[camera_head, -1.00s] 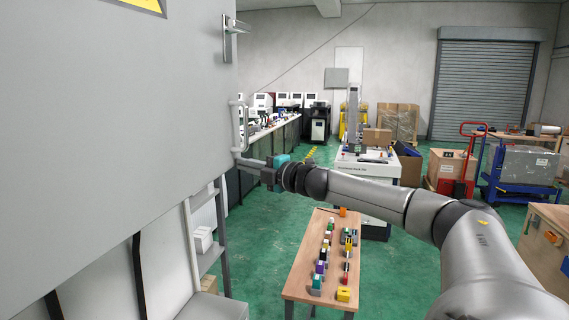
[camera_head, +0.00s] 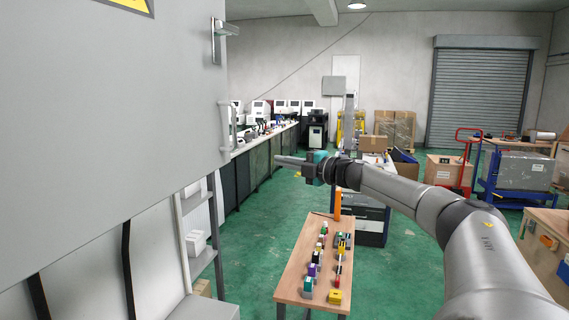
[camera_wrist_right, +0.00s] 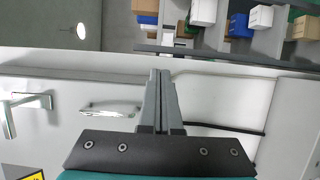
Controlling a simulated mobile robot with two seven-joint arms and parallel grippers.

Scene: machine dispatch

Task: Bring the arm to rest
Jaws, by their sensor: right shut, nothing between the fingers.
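My right arm (camera_head: 450,215) reaches in from the right in the head view. Its gripper (camera_head: 280,160) points left toward the grey cabinet and stands apart from the vertical door handle (camera_head: 226,125). In the right wrist view the two grey fingers (camera_wrist_right: 160,85) lie side by side, shut with nothing between them. Beyond them the wrist view shows the pale cabinet face and a handle (camera_wrist_right: 110,108). My left gripper is not in view.
The large grey cabinet (camera_head: 110,120) fills the left side. A wooden table (camera_head: 312,265) with several small coloured switch parts stands below the arm. A blue cart (camera_head: 515,175) and a red pallet truck (camera_head: 468,160) stand at the right. Green floor is clear around the table.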

